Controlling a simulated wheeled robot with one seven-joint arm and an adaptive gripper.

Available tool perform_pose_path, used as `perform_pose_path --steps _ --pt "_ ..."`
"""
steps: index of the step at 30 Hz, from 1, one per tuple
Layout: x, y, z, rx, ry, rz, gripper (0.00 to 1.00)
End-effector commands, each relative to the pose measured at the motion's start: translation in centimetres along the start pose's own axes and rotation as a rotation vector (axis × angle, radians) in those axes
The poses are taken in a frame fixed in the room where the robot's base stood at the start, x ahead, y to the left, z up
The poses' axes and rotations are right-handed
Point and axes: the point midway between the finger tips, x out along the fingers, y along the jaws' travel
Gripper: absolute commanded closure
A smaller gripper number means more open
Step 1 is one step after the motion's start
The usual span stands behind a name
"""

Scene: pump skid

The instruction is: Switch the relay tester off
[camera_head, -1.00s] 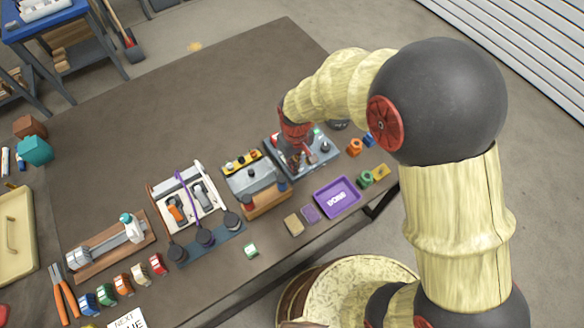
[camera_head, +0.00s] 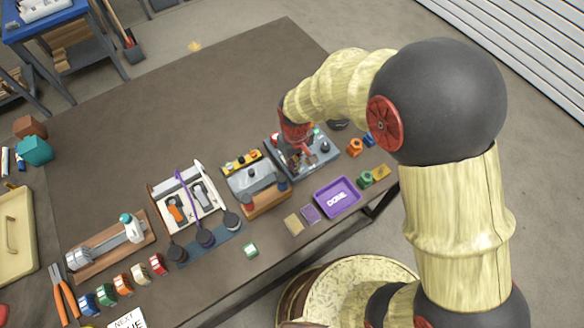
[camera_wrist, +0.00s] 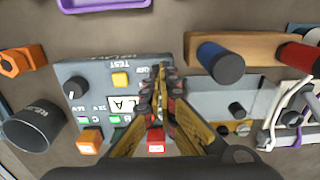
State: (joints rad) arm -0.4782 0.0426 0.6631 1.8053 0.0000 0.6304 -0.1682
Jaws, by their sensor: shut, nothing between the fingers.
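The relay tester (camera_head: 322,157) is a grey box on the brown table, under my gripper (camera_head: 307,158) in the head view. The wrist view shows its panel (camera_wrist: 75,72) with a black knob (camera_wrist: 75,88), a yellow button (camera_wrist: 120,80) by the word TEST, an orange button (camera_wrist: 88,142) and a red button (camera_wrist: 156,140).
A grey box with a wooden front (camera_head: 265,200) stands close left of the tester. A purple DONE tray (camera_head: 337,197) lies in front. A dark cylinder (camera_wrist: 35,125) stands beside the tester. The table's back half is clear.

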Motion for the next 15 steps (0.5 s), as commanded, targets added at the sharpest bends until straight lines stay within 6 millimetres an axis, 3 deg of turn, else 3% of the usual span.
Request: perform_pose_path --steps 15 --pt "0.74 0.00 -0.01 0.000 0.000 0.000 1.00"
